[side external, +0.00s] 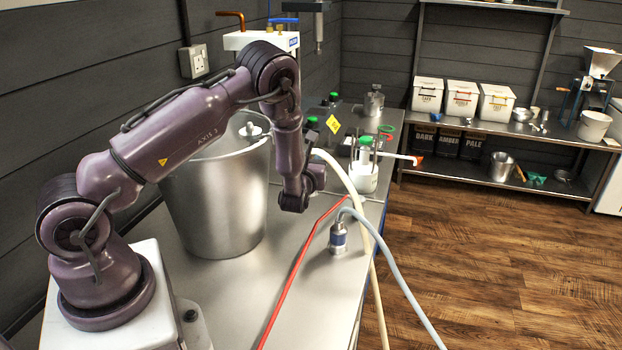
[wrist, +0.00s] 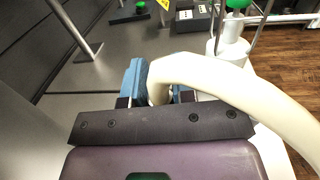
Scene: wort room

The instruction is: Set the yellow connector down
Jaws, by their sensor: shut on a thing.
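My gripper (wrist: 160,92) has blue finger pads, one on each side of the near end of a cream hose (wrist: 215,78). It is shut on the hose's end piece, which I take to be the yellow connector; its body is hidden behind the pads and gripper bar. In the side view the cream hose (side external: 353,196) arches from behind my wrist and runs down over the bench's front edge. My fingers are hidden there, and the connector's height above the bench cannot be told.
A red hose (side external: 297,265) crosses the bench. A large steel pot (side external: 215,205) stands left of my wrist. A white vessel with a green cap (side external: 364,177) stands behind, to the right.

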